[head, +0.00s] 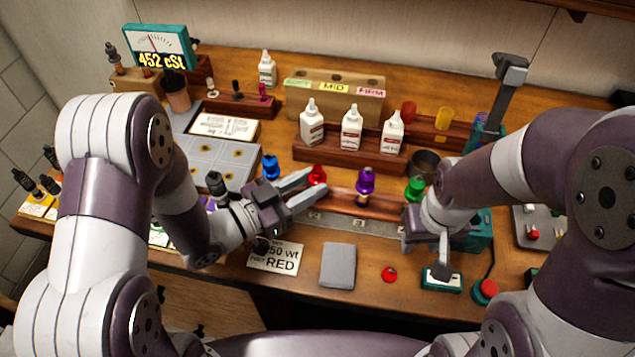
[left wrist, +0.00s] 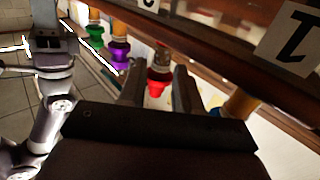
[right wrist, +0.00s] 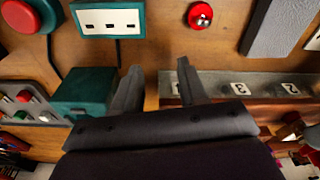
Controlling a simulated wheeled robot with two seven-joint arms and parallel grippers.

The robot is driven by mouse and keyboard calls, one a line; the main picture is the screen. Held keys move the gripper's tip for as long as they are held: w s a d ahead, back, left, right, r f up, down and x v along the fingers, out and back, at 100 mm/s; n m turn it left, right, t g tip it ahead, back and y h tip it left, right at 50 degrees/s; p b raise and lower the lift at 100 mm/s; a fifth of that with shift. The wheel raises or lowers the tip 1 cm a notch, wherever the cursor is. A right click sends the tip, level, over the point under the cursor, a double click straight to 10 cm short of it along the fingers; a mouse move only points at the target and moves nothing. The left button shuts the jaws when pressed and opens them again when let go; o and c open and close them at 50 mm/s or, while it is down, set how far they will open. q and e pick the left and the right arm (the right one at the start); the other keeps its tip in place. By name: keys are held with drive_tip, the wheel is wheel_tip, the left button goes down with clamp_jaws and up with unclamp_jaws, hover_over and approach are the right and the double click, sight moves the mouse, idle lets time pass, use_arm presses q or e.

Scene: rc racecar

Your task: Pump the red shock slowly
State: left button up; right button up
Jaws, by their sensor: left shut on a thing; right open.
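The red shock (head: 317,174) stands in a wooden rack with numbered slots, between a blue shock (head: 271,166) and a purple shock (head: 366,182). My left gripper (head: 314,184) reaches it from the left and is shut on it. In the left wrist view the red shock (left wrist: 158,84) sits between the two fingers of the left gripper (left wrist: 158,90); its lower part is hidden. My right gripper (right wrist: 156,85) is open and empty, above the table near the teal box (right wrist: 85,92) and the rack's numbered strip. In the head view its fingers are partly hidden.
A green shock (head: 414,188) stands at the rack's right. White bottles (head: 351,128) stand behind the rack. A RED card (head: 276,257), a grey pad (head: 337,265), a small red part (head: 389,273) and a red button (head: 485,290) lie in front. A meter (head: 158,47) reads 452 cSt.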

use_arm(q)
drive_tip(key=shift+f+b, duration=0.4)
drive_tip(key=shift+f, duration=0.05)
drive_tip(key=shift+r+p, duration=0.45)
drive_tip(key=shift+r, duration=0.05)
idle(0.5)
drive_tip(key=o, duration=1.1)
